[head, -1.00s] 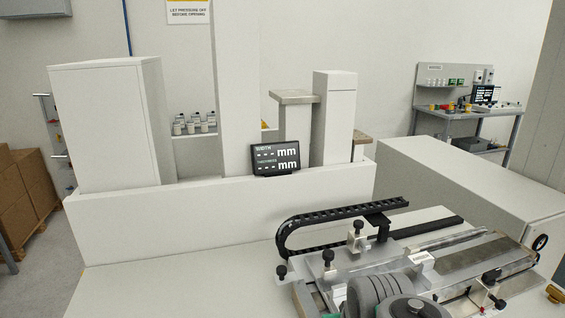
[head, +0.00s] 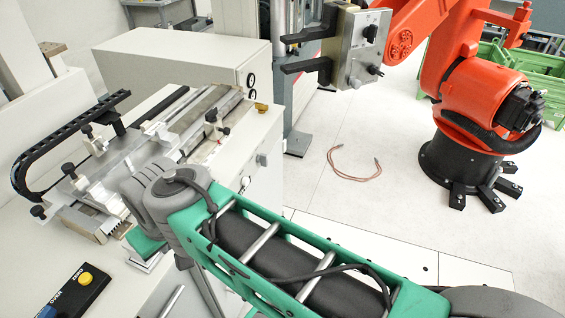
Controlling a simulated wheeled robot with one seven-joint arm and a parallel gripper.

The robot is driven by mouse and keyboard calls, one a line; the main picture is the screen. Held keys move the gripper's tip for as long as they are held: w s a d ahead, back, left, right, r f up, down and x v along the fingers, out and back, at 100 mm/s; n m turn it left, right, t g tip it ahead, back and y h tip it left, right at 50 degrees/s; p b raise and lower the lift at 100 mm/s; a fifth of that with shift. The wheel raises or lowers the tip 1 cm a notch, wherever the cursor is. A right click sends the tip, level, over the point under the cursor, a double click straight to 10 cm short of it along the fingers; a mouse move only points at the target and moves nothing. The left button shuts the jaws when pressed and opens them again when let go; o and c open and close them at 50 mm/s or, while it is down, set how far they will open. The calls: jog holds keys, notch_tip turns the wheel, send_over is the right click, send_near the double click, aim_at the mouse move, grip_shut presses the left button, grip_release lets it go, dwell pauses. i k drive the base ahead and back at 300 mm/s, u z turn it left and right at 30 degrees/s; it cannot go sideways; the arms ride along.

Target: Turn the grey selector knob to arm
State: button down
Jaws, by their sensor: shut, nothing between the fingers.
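A small grey knob (head: 262,159) sticks out from the front face of the bench cabinet, right of my arm's wrist; it may be the selector knob, but no label on it is readable. Another small grey fitting (head: 243,183) is lower on the same face. My arm's green and dark link crosses the lower middle, and its grey wrist is over the bench to the left of the knob. My gripper's fingers are not visible in this view.
A metal slide fixture (head: 150,150) with black clamp knobs lies on the bench beside my wrist. A black panel (head: 70,290) with a yellow button is at lower left. An orange robot (head: 480,95) stands right. A copper-coloured cable (head: 345,175) lies on open floor.

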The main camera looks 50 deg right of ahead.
aim_at(262, 158)
jog(key=z, duration=1.45)
jog(key=i, duration=0.4)
jog(key=u, duration=2.6)
jog(key=k, duration=1.05)
jog(key=z, duration=1.8)
